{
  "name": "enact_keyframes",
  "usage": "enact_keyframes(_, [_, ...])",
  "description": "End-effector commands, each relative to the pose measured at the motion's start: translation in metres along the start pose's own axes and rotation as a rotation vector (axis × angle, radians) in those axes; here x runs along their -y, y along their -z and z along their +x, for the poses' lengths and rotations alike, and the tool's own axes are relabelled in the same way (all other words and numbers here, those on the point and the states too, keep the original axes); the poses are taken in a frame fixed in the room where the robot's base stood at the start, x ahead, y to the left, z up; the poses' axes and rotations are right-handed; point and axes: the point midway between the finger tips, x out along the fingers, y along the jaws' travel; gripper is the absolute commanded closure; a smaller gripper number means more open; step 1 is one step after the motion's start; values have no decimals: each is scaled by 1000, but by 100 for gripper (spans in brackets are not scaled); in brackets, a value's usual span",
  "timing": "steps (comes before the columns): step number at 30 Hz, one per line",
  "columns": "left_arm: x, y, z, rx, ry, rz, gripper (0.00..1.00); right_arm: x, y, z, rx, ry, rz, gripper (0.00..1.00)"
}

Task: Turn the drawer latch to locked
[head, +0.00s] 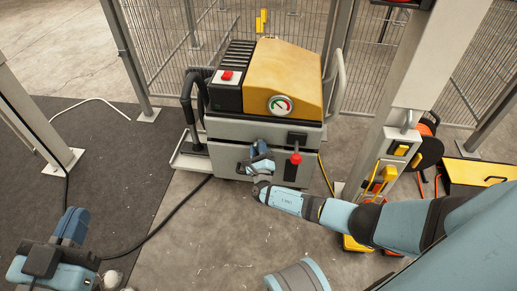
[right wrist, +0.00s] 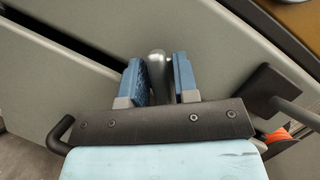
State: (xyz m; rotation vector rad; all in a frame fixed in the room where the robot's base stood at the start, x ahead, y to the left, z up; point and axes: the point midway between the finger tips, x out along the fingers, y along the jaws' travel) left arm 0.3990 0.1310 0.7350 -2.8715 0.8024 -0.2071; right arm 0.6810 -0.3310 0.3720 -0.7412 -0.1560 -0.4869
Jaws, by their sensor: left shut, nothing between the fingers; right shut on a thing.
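The grey drawer front (head: 232,158) is on the lower body of the yellow-topped machine, and it fills much of the right wrist view. My right gripper (head: 262,152) is at this front, left of the red-knobbed lever. In the right wrist view, its blue fingers (right wrist: 160,80) are on either side of a rounded silver metal piece, which looks like the drawer latch (right wrist: 157,66). It is shut on this piece. The latch's lower part is hidden by the gripper, and its locked or unlocked marking is not visible. My left gripper (head: 74,226) is shut and empty, at lower left, far from the machine.
A red-knobbed lever (head: 296,158) on a black plate and a dark bracket (head: 297,138) are right of the gripper. The yellow hood (head: 283,75) with a gauge (head: 280,105) is above. A post (head: 395,120) stands at right. A black cable (head: 165,222) crosses the left floor.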

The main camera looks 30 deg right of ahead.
Motion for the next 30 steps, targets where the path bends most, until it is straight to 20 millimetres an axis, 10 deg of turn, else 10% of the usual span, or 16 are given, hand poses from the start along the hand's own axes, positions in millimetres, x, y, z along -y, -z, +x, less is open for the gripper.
enact_keyframes(30, [0,1,1,-3,3,-5,100,-1,0,-1,-3,251,609,96])
